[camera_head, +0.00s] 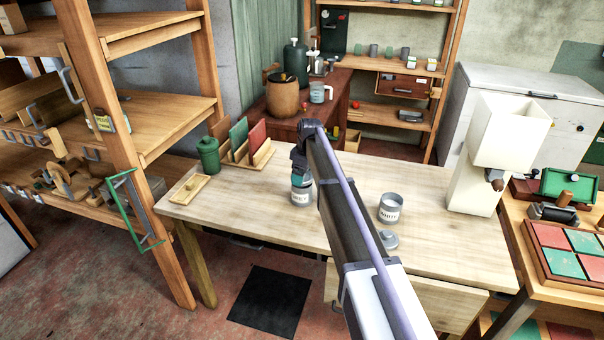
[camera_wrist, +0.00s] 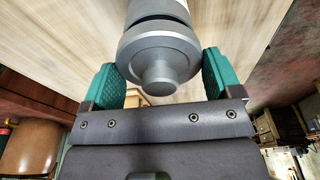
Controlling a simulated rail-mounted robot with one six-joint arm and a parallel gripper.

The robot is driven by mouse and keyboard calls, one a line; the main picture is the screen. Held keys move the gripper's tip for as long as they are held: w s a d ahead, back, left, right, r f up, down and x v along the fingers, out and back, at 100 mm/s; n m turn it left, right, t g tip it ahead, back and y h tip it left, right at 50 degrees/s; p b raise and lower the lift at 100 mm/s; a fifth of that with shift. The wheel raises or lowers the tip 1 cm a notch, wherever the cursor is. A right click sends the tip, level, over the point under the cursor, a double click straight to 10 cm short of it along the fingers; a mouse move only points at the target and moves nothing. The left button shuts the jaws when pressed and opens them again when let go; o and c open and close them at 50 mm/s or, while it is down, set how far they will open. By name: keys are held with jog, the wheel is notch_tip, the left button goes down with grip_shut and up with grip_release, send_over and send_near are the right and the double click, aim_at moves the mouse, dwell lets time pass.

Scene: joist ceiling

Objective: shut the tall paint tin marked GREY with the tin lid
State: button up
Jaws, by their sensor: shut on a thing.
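A grey metal tin (camera_head: 301,195) with a pale, only partly legible label stands upright on the pale wooden table (camera_head: 250,205). My gripper (camera_head: 300,178) is directly above it, pointing down. In the wrist view my gripper (camera_wrist: 162,78) is shut on a grey round tin lid (camera_wrist: 158,52), its green fingers on either side of the rim and its knob towards me. The tin's grey body (camera_wrist: 156,10) shows just beyond the lid, in line with it. A dark band lies between them; I cannot tell whether the lid is seated or slightly above.
A tin marked WHITE (camera_head: 390,209) stands to the right, with another knobbed lid (camera_head: 389,240) on the table before it. A green canister (camera_head: 208,157), a rack of coloured panels (camera_head: 247,146) and a small tray (camera_head: 189,190) are at the left. A cream hopper (camera_head: 476,187) stands right.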

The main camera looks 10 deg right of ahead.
jog(key=shift+f, duration=0.15)
jog(key=shift+f+b, duration=0.7)
jog(key=shift+b, duration=0.15)
jog(key=shift+c, duration=0.2)
jog(key=shift+f+b, duration=0.35)
jog(key=shift+r, duration=0.1)
jog(key=o, duration=0.9)
jog(key=shift+c, duration=0.2)
